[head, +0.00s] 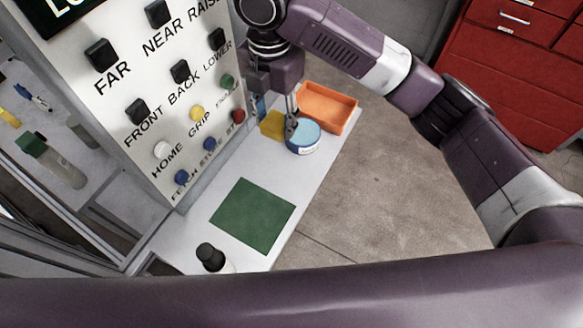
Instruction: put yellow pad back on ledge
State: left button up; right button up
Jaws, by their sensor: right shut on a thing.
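The yellow pad (272,125) shows low between the fingers of my right gripper (275,117), over the far part of the white ledge (304,185). My right gripper is shut on the pad. I cannot tell whether the pad touches the ledge. The gripper hides part of it. One fingertip overlaps the left edge of a round blue-topped tin (304,136) in the picture; I cannot tell if they touch. My left gripper is not in view.
An orange tray (328,104) sits at the ledge's far end. A green square (253,214) and a black-capped bottle (210,256) are nearer. The button panel (130,85) rises along the ledge's left. A red drawer cabinet (500,75) stands beyond open floor.

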notch_tip(320, 180, down, 7)
jog(key=p, duration=0.2)
send_over(279, 176)
notch_tip(279, 176, down, 7)
jog(key=shift+f, duration=0.15)
notch_tip(279, 176, down, 4)
jog(key=shift+f+p, duration=0.1)
jog(key=shift+p, duration=0.5)
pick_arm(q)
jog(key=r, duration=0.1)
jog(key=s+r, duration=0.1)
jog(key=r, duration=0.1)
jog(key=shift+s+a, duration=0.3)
pick_arm(e)
jog(key=shift+f, duration=0.1)
jog(key=o, duration=1)
jog(key=shift+f, duration=0.1)
